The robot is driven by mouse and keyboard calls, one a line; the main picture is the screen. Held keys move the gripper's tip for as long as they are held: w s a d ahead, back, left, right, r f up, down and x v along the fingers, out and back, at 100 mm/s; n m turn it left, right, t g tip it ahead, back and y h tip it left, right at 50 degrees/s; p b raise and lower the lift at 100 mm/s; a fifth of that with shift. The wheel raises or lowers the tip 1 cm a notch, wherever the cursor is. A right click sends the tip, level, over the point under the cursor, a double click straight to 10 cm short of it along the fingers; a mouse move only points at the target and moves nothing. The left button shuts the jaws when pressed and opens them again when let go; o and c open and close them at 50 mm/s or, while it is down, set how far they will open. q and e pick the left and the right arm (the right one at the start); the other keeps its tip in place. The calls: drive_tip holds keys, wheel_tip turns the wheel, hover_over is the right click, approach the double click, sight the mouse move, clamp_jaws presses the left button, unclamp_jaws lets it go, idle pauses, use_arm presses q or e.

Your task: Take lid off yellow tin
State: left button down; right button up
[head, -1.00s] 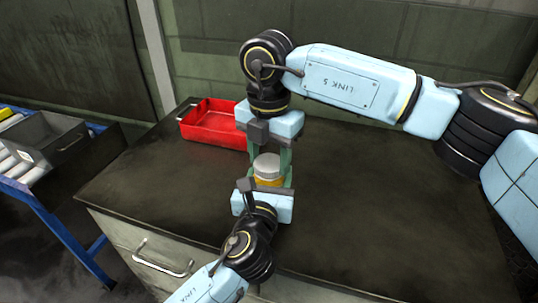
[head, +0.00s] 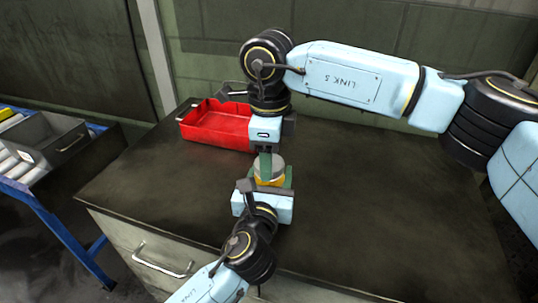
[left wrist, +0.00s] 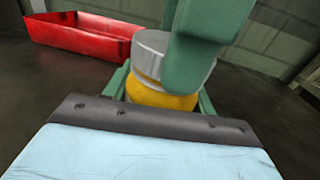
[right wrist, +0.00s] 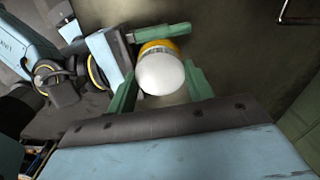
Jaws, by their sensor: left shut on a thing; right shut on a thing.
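The yellow tin (head: 270,184) stands upright near the front of the dark bench top, with its grey lid (head: 279,169) on top. My left gripper (head: 266,186) comes from the front and is shut on the tin's yellow body, which shows between its green fingers in the left wrist view (left wrist: 160,97). My right gripper (head: 268,163) reaches down from above and is shut on the lid. One of its fingers covers part of the lid in the head and left wrist views. In the right wrist view the lid (right wrist: 160,75) sits between its fingers.
An open red tray (head: 215,128) stands at the back left of the bench. The bench top (head: 370,195) is clear to the right and left of the tin. A blue-framed rack with a dark grey bin (head: 50,143) stands beyond the bench's left edge.

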drive_tip(key=n, duration=0.9)
drive_tip(key=shift+n, duration=0.3)
drive_tip(key=n, duration=0.5)
drive_tip(key=shift+n, duration=0.3)
drive_tip(key=n, duration=0.5)
drive_tip(key=shift+r+n, duration=0.1)
drive_tip(key=shift+n, duration=0.2)
drive_tip(key=shift+r, duration=0.15)
drive_tip(key=shift+r, duration=0.95)
